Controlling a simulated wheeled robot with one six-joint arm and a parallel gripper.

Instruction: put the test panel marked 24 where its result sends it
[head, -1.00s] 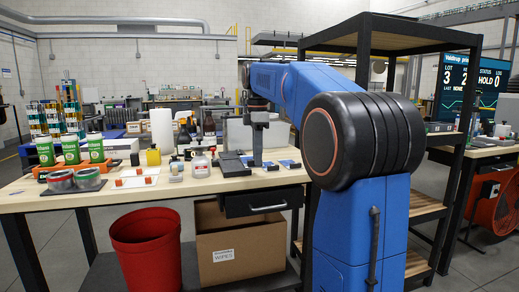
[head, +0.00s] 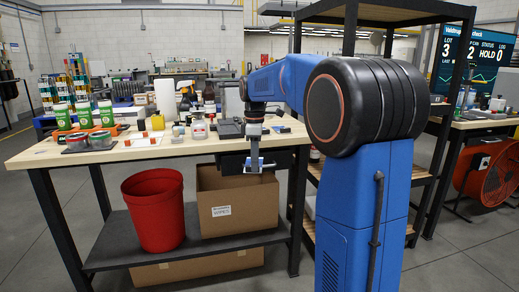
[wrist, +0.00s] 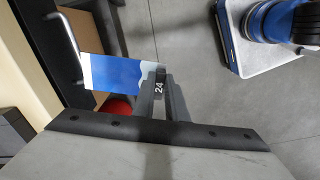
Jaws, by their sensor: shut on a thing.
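My gripper (head: 254,166) is in front of the workbench's dark drawer, below the level of the top. In the wrist view my gripper (wrist: 165,95) is shut on the test panel (wrist: 118,72), a blue sheet with a white edge and a wavy pale end. The number 24 shows at the end between the fingers. The panel hangs out to one side, clear of any surface. In the head view it is too small to read. The red bin (head: 156,215) and the cardboard box marked WIPES (head: 240,208) stand on the bench's lower shelf.
The workbench top (head: 60,153) holds green-and-white cartons, bottles, tins and small orange-marked pieces. A dark shelving rack (head: 440,150) stands at the right behind my arm. Past it are a results screen (head: 473,55) and an orange fan (head: 485,165). The floor in front is clear.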

